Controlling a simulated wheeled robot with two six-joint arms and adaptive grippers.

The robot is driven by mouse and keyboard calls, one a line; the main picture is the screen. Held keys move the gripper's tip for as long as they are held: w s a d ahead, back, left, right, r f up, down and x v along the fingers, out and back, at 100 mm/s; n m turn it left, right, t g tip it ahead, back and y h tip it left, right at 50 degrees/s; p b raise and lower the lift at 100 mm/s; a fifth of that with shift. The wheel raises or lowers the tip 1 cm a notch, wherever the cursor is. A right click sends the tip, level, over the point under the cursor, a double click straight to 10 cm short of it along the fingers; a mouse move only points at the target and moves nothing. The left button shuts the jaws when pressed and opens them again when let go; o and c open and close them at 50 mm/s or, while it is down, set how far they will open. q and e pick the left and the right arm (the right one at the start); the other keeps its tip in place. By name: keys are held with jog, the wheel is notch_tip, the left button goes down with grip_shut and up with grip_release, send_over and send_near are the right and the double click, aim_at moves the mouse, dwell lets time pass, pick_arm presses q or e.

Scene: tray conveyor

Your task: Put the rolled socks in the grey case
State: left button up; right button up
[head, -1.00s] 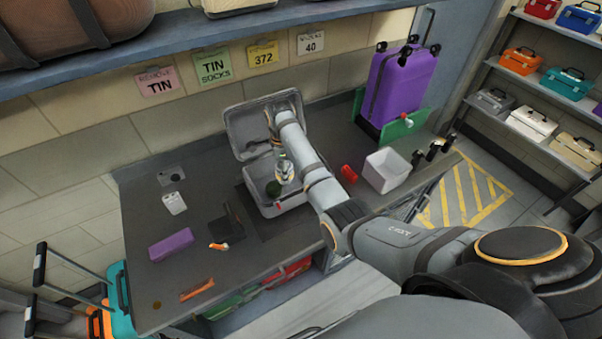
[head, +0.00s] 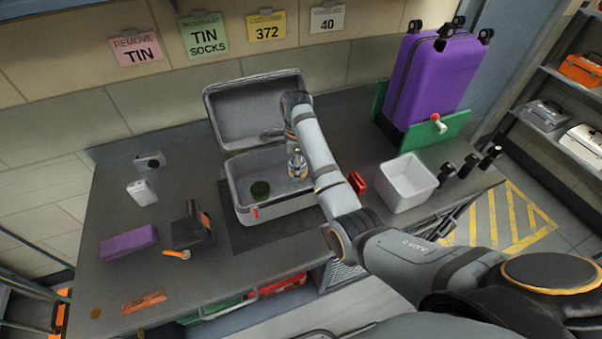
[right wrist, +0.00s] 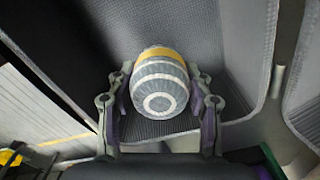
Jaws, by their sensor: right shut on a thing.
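The grey case (head: 278,217) stands open on the bench, its lid (head: 232,112) tilted back toward the wall. My right gripper (head: 297,158) is over the right part of the case. It is shut on the rolled socks (head: 297,170), a white and grey striped roll with a yellow band. In the right wrist view the socks (right wrist: 160,85) sit between both fingers of the gripper (right wrist: 159,96), with a grey case surface behind. I cannot tell whether the socks touch the case floor. My left gripper is not in view.
A red thing (head: 357,183) and a white bin (head: 403,197) stand right of the case. A purple suitcase (head: 430,85) is behind them. A dark device (head: 190,232), a purple block (head: 128,242) and a white thing (head: 142,192) lie left. Notes on the wall read "remove tin" and "tin socks".

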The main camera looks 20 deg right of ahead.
jog(key=f+b, duration=0.1)
jog(key=f, duration=0.2)
jog(key=shift+d, duration=0.2)
jog(key=shift+w+d, duration=0.1)
jog(key=shift+d, duration=0.15)
jog(key=shift+c, duration=0.5)
jog(key=shift+a+r, duration=0.1)
jog(key=shift+a, duration=0.2)
jog(key=o, duration=1.2)
jog(key=shift+d, duration=0.15)
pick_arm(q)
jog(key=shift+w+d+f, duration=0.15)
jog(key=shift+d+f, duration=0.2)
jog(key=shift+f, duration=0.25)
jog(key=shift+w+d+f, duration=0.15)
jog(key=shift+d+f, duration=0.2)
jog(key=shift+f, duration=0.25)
pick_arm(e)
jog(key=shift+o, duration=0.2)
